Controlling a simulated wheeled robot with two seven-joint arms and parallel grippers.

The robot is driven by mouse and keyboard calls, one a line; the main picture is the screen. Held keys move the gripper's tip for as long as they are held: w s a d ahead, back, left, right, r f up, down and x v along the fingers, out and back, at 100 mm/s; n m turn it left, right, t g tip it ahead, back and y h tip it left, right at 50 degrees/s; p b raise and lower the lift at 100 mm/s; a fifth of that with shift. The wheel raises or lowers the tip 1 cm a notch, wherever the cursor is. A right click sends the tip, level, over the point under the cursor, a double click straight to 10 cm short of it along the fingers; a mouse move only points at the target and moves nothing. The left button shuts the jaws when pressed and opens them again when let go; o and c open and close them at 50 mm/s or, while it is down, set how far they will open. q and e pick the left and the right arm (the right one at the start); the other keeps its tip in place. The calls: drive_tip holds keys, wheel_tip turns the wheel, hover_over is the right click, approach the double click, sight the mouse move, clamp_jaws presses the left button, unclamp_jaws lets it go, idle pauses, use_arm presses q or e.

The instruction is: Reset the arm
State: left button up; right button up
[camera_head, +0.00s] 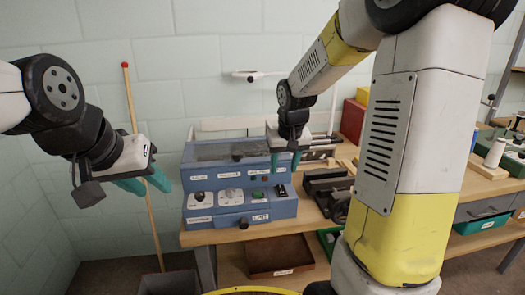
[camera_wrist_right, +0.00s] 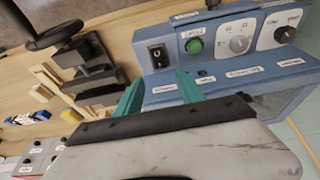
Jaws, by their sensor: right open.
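My left gripper (camera_head: 154,188) hangs in the air at the left of the head view, to the left of the blue machine. Its two teal fingers look apart, with nothing between them. My right gripper (camera_head: 285,162) is in front of the blue machine's (camera_head: 240,207) right part, above its control panel. In the right wrist view, the right gripper (camera_wrist_right: 158,92) is open and empty. Its teal fingers are spread near a black rocker switch (camera_wrist_right: 158,55) and a green button (camera_wrist_right: 194,46) on the blue panel. I cannot tell whether the fingers touch the panel.
A black vise (camera_head: 325,188) stands on the wooden bench right of the machine. A wooden pole (camera_head: 135,110) with a red tip leans on the tiled wall. A brown tray (camera_head: 280,256) sits below the bench. My right arm hides part of the bench.

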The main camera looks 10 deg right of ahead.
drive_tip(key=s+a+r+t+y, duration=0.1)
drive_tip(key=s+r, duration=0.4)
drive_tip(key=s, duration=0.5)
drive_tip(key=s+a+r+t+y, duration=0.1)
drive_tip(key=s+r, duration=0.5)
drive_tip(key=s, duration=0.5)
drive_tip(key=shift+s+a+r+t, duration=0.15)
drive_tip(key=shift+s+t, duration=0.15)
drive_tip(key=shift+t, duration=0.1)
